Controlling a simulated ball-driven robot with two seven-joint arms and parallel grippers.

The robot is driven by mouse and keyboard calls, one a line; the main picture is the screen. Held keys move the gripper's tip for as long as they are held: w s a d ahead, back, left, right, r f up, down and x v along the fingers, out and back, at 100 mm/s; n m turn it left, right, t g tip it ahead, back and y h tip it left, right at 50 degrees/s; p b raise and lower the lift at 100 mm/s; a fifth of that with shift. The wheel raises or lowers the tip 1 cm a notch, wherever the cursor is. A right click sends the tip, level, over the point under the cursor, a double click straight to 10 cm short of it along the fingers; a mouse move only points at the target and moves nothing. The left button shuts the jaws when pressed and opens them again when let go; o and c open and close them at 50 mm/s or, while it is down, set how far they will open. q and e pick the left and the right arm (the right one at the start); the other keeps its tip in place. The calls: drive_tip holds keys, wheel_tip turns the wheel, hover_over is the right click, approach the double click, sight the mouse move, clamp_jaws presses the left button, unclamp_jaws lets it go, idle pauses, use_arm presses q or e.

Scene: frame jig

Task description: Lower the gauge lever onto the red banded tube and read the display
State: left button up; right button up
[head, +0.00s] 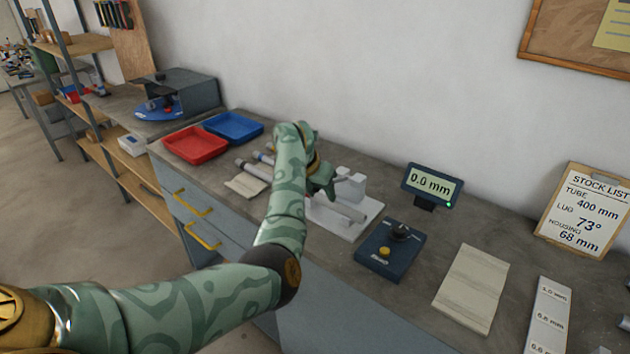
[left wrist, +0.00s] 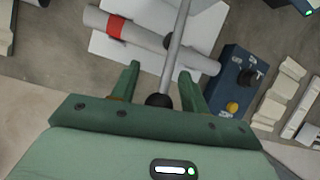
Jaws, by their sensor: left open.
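The gauge lever (left wrist: 176,50) is a thin grey rod with a black ball knob (left wrist: 158,100) in the left wrist view. My left gripper (left wrist: 158,76) is open, with the knob between its two green fingers. The grey tube (left wrist: 140,37) with a red band (left wrist: 115,27) lies on a white base (left wrist: 214,18), and the rod crosses over it in the picture. I cannot tell whether they touch. In the head view the left gripper (head: 320,181) hides much of the fixture. The display (head: 432,185) reads 0.0 mm. My right gripper is not in view.
A dark blue box (head: 390,252) with a black knob and yellow button stands right of the fixture. Red (head: 196,144) and blue (head: 233,126) trays are at the left. A stock list board (head: 583,213) leans against the wall.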

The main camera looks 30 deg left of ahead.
use_arm(q)
drive_tip(key=p+v, duration=0.6)
drive_tip(key=v, duration=1)
drive_tip(key=shift+w, duration=0.1)
drive_tip(key=shift+c, duration=0.4)
